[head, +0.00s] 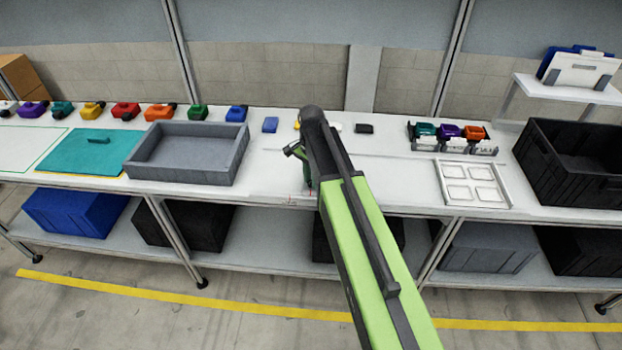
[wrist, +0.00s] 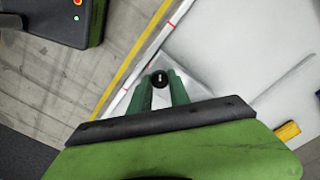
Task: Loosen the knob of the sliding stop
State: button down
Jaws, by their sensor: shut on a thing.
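The black round knob (wrist: 159,78) of the sliding stop shows in the wrist view, with a small pale mark on its top. My gripper (wrist: 161,86) has its two green fingers on either side of it and is shut on it. In the head view my gripper (head: 307,183) is low over the front part of the white bench, and the arm covers the knob and stop.
A grey tray (head: 188,177) stands left on the bench. A white panel with square recesses (head: 440,181) and a holder with coloured parts (head: 452,150) are right. A black crate (head: 545,165) is far right. A yellow block (wrist: 287,131) lies near my wrist. Small red marks lie at the front edge.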

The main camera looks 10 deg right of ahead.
jog(key=n, duration=2.8)
jog(key=shift+n, duration=0.4)
jog(key=c, duration=1.2)
grip_release()
